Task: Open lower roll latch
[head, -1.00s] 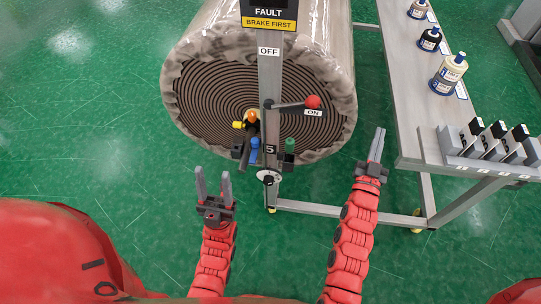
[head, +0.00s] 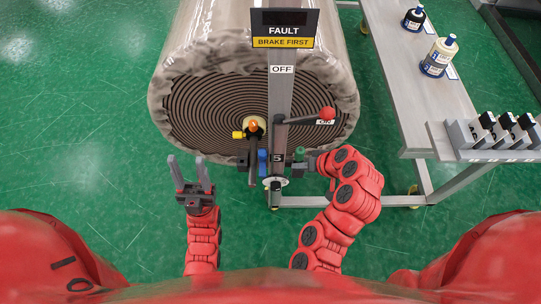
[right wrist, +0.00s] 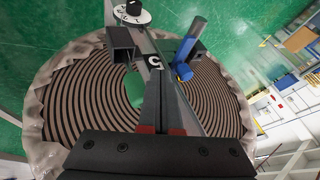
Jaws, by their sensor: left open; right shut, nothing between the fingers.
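No part is clearly labelled as the lower roll latch. On the post (head: 281,95) beside the wrapped roll (head: 200,120) are a red-knobbed lever (head: 327,113) pointing right, a blue handle (head: 262,162) and a green knob (head: 300,153) near the label 5. The right wrist view also shows the blue handle (right wrist: 188,46), and the green knob (right wrist: 133,88) just left of my fingers. My right gripper (head: 309,160) is shut and empty, close beside the green knob; contact is unclear. My left gripper (head: 192,160) is open and empty, in front of the roll's lower left.
A yellow-and-orange fitting (head: 250,128) sits at the roll's core. A sign (head: 283,29) reads FAULT, BRAKE FIRST. A bench (head: 400,70) with bottles (head: 438,57) and a grey rack (head: 470,134) stands on the right. Green floor is free at left.

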